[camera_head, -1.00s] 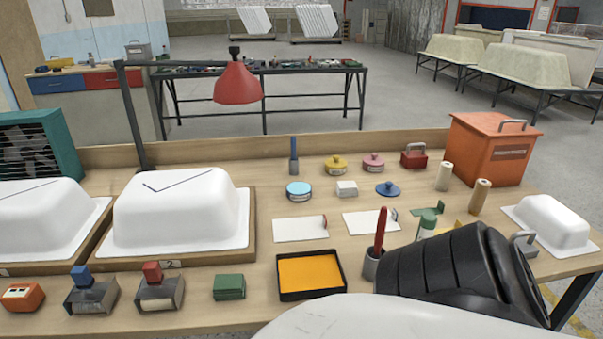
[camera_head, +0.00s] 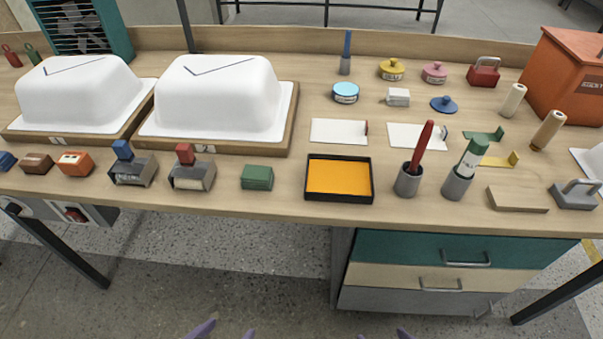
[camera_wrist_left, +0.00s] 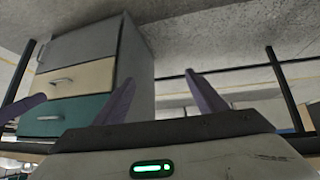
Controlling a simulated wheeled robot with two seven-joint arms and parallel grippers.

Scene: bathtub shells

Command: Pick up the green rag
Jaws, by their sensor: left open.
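A small dark green block, which looks like the folded green rag (camera_head: 257,177), lies on the workbench in the head view. It is left of the black tray with the orange pad. Only the purple fingertips of my left gripper (camera_head: 225,333) show at the bottom edge, apart and empty, well below the rag in the picture. The left wrist view shows its two fingers (camera_wrist_left: 161,97) spread with nothing between them; I see no rag there. One purple tip of my right gripper (camera_head: 405,334) shows at the bottom edge; its opening is hidden.
The workbench (camera_head: 225,199) has its front edge between the grippers and the rag. Stamp-like tools (camera_head: 193,174) stand left of the rag, the black tray (camera_head: 338,198) right. A white tub shell (camera_head: 218,97) is behind. A drawer cabinet (camera_head: 440,265) stands under the bench.

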